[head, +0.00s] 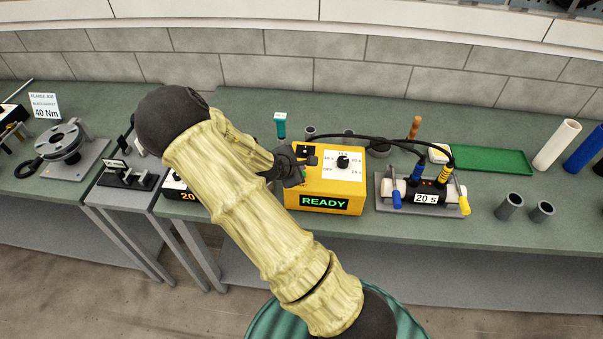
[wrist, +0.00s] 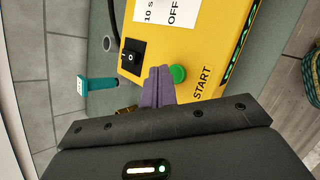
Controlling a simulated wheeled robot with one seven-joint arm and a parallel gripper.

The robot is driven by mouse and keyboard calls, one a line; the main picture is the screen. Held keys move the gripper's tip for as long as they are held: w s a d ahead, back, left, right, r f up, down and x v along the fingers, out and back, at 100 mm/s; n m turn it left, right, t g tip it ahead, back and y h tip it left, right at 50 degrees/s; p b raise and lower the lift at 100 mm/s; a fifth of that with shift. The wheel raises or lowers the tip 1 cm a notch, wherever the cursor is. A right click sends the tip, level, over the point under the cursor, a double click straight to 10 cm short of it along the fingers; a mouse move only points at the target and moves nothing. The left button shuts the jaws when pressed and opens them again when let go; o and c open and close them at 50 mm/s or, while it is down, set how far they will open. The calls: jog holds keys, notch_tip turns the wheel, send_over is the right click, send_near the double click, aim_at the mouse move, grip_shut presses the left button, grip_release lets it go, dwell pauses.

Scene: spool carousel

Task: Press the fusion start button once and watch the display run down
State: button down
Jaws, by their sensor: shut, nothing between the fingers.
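The yellow fusion box (head: 360,184) stands on the bench and its display (head: 325,202) reads READY in green. It also fills the upper part of the wrist view (wrist: 190,45). The green start button (wrist: 178,73) sits on its top beside the word START. My gripper (head: 297,174) is over the left side of the box, hiding the button in the head view. In the wrist view my gripper (wrist: 160,72) is shut and empty, its fingertips right beside the button. I cannot tell whether they touch it or how high they are.
A black rocker switch (wrist: 130,56) is close to the fingertips. A dial (head: 342,162) is on the box top. Black cables (head: 390,140) run from the box to a clamped fitting marked 20 s (head: 426,198). A teal-handled tool (head: 281,128) stands behind the box.

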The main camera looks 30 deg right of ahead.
jog(key=shift+f, duration=0.15)
dwell(0.5)
jog(key=shift+f, duration=0.3)
jog(key=shift+f, duration=0.45)
dwell(0.8)
jog(key=shift+r, duration=0.15)
jog(key=shift+r+p, duration=0.75)
jog(key=shift+p, duration=0.15)
notch_tip(320, 180, up, 5)
jog(key=p, duration=0.5)
dwell(0.8)
